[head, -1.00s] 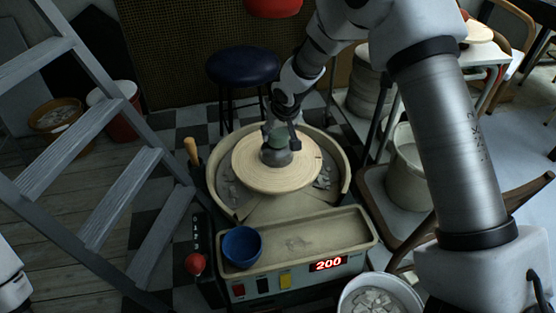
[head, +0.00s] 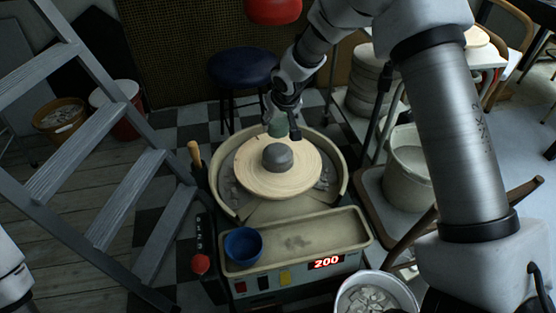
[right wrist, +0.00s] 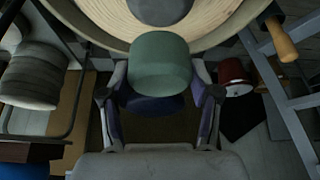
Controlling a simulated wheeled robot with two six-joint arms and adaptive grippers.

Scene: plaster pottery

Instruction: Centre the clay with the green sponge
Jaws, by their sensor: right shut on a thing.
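The grey clay (head: 278,157) is a low rounded lump in the middle of the pale round wheel head (head: 250,180). My right gripper (head: 281,120) is shut on the green sponge (head: 279,128), behind and above the clay and apart from it in the head view. In the right wrist view the sponge (right wrist: 160,60) is a green cylinder between the two fingers, and part of the clay (right wrist: 160,8) shows beyond it at the top edge. My left gripper is out of view; only a bit of my left arm shows at the lower left.
The wheel's splash pan (head: 345,185) surrounds the wheel head. A blue bowl (head: 243,245) sits on the front tray, above a red display reading 200. A ladder (head: 100,150) stands at left, a stool (head: 243,68) behind, and buckets (head: 408,165) at right.

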